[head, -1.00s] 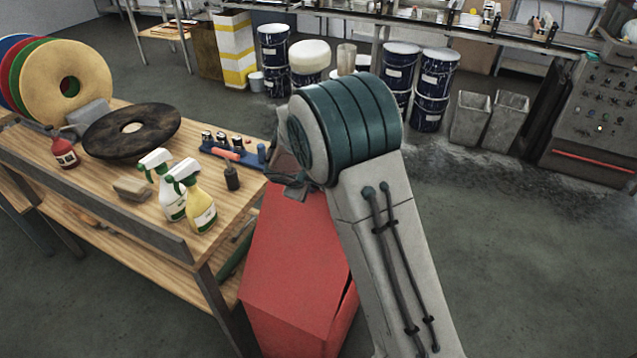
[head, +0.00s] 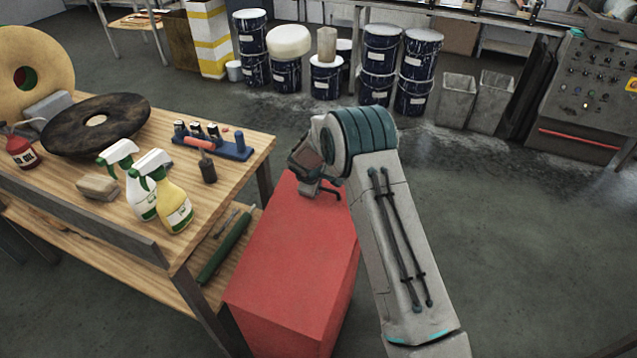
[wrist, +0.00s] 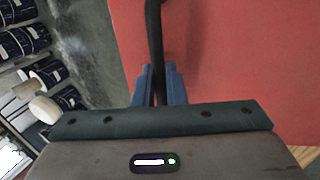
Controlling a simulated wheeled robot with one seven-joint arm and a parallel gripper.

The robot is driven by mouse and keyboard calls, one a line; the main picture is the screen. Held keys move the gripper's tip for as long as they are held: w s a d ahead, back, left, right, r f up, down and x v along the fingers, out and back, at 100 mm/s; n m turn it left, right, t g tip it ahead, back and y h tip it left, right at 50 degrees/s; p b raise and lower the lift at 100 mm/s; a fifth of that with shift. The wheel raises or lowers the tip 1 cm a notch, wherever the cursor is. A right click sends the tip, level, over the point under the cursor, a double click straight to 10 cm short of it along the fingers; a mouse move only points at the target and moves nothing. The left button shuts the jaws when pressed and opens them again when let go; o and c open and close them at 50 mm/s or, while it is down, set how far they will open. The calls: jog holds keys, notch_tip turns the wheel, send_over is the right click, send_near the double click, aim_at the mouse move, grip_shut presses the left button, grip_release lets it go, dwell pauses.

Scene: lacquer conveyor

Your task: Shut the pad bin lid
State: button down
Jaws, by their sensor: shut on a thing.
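The red pad bin (head: 334,312) stands on the floor at the right end of the workbench in the head view. Its red lid (head: 290,252) lies over the top, and I see no gap along the visible edges; the far edge is partly hidden by my arm. My gripper (head: 322,189) is at the far end of the lid. In the wrist view my gripper's blue fingers (wrist: 158,86) are shut on a dark bar-like handle (wrist: 154,35), with the red lid surface (wrist: 230,55) behind it.
The wooden workbench (head: 245,150) is close on the left, holding spray bottles (head: 172,205), a dark pad (head: 70,135) and a blue rack (head: 232,149). Blue drums (head: 418,65) and grey bins (head: 490,102) stand behind. The floor to the right is clear.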

notch_tip(320, 180, down, 13)
jog(key=w+d+b, duration=0.1)
jog(key=w+b, duration=0.1)
jog(key=b, duration=0.5)
jog(key=shift+r+b, duration=0.15)
jog(key=shift+b, duration=0.2)
jog(key=c, duration=1.6)
grip_release()
jog(key=shift+o, duration=0.2)
notch_tip(320, 180, up, 14)
send_over(313, 205)
jog(key=shift+f, duration=0.2)
